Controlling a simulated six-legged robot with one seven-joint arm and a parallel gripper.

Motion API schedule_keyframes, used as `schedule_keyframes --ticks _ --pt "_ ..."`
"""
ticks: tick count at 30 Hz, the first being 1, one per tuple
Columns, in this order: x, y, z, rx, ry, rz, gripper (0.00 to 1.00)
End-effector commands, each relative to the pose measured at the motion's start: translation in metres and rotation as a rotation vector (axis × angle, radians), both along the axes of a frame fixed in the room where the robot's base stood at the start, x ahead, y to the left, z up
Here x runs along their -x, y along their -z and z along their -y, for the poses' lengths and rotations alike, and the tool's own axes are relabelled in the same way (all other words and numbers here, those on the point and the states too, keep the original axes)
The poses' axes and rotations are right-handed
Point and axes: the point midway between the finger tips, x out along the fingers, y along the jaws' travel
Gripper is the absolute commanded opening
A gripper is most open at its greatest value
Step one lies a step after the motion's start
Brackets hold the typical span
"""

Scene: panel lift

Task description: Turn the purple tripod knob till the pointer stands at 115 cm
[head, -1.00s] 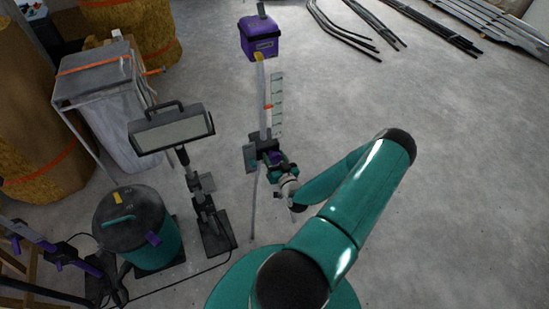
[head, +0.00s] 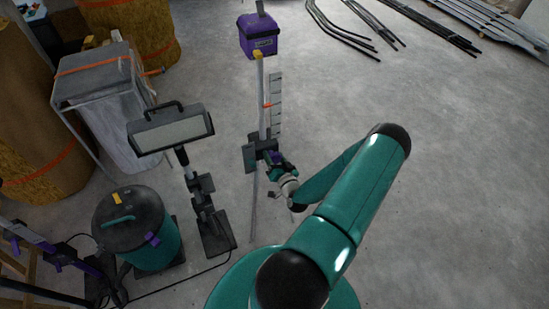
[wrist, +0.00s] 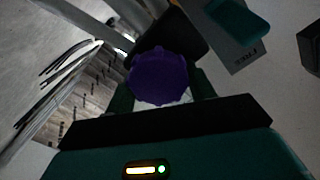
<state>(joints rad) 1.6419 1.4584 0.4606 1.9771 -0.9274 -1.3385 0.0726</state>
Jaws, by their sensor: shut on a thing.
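The tripod stands in the middle of the head view, with an upright grey mast (head: 262,85) and a pale scale board (head: 276,100) beside it. A small orange-red pointer (head: 267,105) sits at about the middle of the scale; the figures are too small to read. The purple knob (wrist: 158,76) fills the middle of the wrist view, round with a ribbed rim. My gripper (head: 273,160) is at the tripod's dark middle bracket. Its dark fingers stand on both sides of the knob in the wrist view, shut on it.
A purple boxed instrument (head: 261,40) appears at the mast's top. A work lamp (head: 171,131) on a stand and a teal drum (head: 135,232) are close by on the left. Dark rods (head: 345,28) lie at the back. The floor on the right is clear.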

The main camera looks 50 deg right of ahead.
Motion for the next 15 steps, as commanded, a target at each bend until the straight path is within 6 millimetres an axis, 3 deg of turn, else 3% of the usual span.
schedule_keyframes --ticks 1,2,5,15 --pt "0.0007 0.0003 0.0008 0.001 0.002 -0.001 0.31" --pt "0.0007 0.0003 0.0008 0.002 0.002 -0.001 0.58" --pt "0.0006 0.0002 0.0007 0.002 0.002 -0.001 0.76" --pt "0.0028 0.0003 -0.0012 0.001 0.001 -0.001 0.76"
